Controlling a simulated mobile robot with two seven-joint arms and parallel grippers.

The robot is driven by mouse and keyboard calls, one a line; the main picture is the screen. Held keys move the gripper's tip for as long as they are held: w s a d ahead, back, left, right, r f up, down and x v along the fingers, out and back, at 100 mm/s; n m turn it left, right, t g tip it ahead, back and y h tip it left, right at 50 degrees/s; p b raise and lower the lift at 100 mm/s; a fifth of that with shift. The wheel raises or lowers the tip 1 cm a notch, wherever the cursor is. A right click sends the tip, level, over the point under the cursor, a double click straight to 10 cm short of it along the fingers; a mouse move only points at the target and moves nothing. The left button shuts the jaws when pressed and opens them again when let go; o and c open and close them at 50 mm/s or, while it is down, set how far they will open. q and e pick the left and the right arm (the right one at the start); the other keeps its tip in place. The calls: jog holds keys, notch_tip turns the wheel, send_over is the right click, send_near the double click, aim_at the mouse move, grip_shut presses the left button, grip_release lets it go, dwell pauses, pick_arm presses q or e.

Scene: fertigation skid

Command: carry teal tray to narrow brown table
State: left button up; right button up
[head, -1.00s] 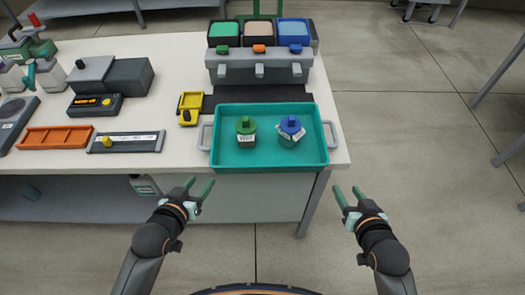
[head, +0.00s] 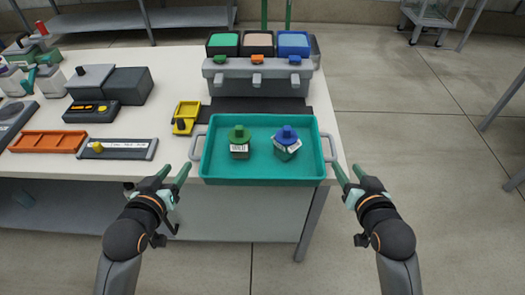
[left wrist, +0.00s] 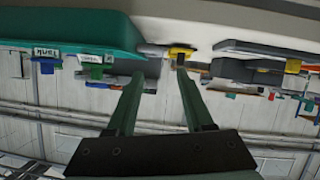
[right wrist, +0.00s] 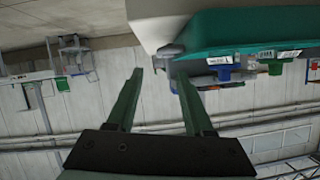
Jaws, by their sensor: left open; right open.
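The teal tray (head: 262,180) sits at the right front of the white table, with a grey handle at each short side. My left gripper (head: 174,176) is open and empty, just in front of the left handle (head: 197,147). My right gripper (head: 349,178) is open and empty, just in front of the right handle (head: 329,147). The tray also shows upside down in the left wrist view (left wrist: 70,32) and the right wrist view (right wrist: 245,35). I cannot identify a narrow brown table.
Behind the tray stands a grey dispenser (head: 258,78) with green, tan and blue bins. A yellow holder (head: 185,117), an orange tray (head: 48,141) and a grey box (head: 125,86) lie to the left. Open floor (head: 410,130) is on the right.

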aim_at(192, 146)
pick_arm(q)
jog(key=x, duration=1.2)
jog(key=shift+w+f, duration=0.1)
pick_arm(e)
jog(key=x, duration=1.2)
jog(key=shift+w, duration=0.15)
pick_arm(q)
grip_shut()
pick_arm(e)
jog(key=shift+f, duration=0.1)
grip_shut()
